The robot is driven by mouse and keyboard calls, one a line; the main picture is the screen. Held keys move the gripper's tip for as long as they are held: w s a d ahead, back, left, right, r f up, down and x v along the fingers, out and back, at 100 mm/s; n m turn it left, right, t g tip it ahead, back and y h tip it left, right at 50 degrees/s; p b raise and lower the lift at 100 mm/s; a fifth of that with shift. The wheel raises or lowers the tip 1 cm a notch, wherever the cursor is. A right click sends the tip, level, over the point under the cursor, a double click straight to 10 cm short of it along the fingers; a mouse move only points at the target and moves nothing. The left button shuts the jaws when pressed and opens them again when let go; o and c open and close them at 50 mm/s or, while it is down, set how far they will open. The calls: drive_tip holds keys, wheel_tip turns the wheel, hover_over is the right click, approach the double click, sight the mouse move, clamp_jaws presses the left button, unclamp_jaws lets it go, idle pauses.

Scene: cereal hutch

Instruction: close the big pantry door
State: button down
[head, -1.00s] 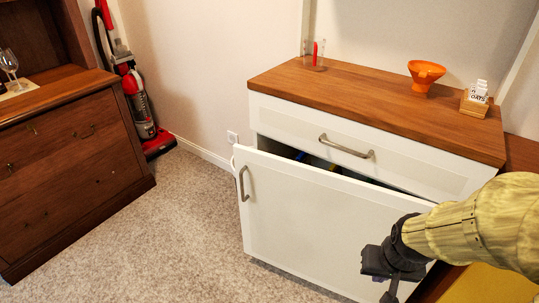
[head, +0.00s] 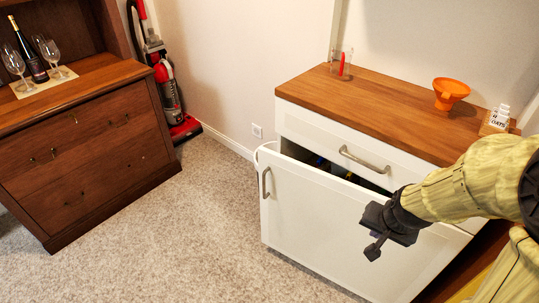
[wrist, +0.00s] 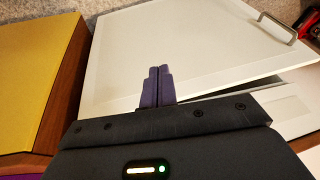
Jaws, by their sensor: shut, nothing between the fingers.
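The big pantry door (head: 315,220) is the white lower panel of the hutch, with a metal handle (head: 266,183) near its left edge. It stands ajar, swung outward, with a dark gap along its top showing part of the inside. In the wrist view the door (wrist: 170,55) spreads out ahead of the fingers, its handle (wrist: 277,28) at upper right. My gripper (head: 373,252) is in front of the door's right part, its fingers shut and empty. In the wrist view the closed fingers (wrist: 157,85) overlap the door; I cannot tell whether they touch it.
Above the door is a closed white drawer (head: 340,152) under a wooden top (head: 385,105) bearing an orange funnel (head: 450,93), a clear cup (head: 341,62) and a card holder (head: 496,121). A dark wooden cabinet (head: 85,150) and a red vacuum (head: 168,85) stand left. Carpet between is clear.

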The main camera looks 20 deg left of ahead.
drive_tip(key=w+a+r+m+t+p, duration=0.2)
drive_tip(key=w+a+r+m+p, duration=0.1)
drive_tip(key=w+a, duration=0.4)
drive_tip(key=m+t+h, duration=0.1)
drive_tip(key=m+t, duration=0.3)
drive_tip(key=m, duration=0.2)
approach(299, 167)
drive_tip(key=w+d, duration=0.1)
drive_tip(key=w+d+f, duration=0.1)
drive_tip(key=d, duration=0.1)
drive_tip(key=w+d, duration=0.1)
drive_tip(key=d, duration=0.1)
drive_tip(key=shift+f, duration=0.3)
drive_tip(key=a, duration=0.1)
drive_tip(key=a+f+m+t, duration=0.1)
drive_tip(key=a, duration=0.1)
drive_tip(key=a+f+m+h, duration=0.1)
drive_tip(key=a, duration=0.1)
drive_tip(key=shift+w+a+f+t, duration=0.15)
drive_tip(key=shift+w+a+t, duration=0.1)
drive_tip(key=shift+t, duration=0.15)
drive_tip(key=s+a+f+m+t+h, duration=0.1)
drive_tip(key=s+a+f+m+t, duration=0.1)
drive_tip(key=s+a, duration=0.3)
drive_tip(key=s+a+f+m+t+h, duration=0.2)
drive_tip(key=s+a+f+m+t, duration=0.1)
drive_tip(key=s+a+m, duration=0.2)
drive_tip(key=a, duration=0.2)
drive_tip(key=shift+a+p, duration=0.3)
drive_tip(key=shift+a, duration=0.05)
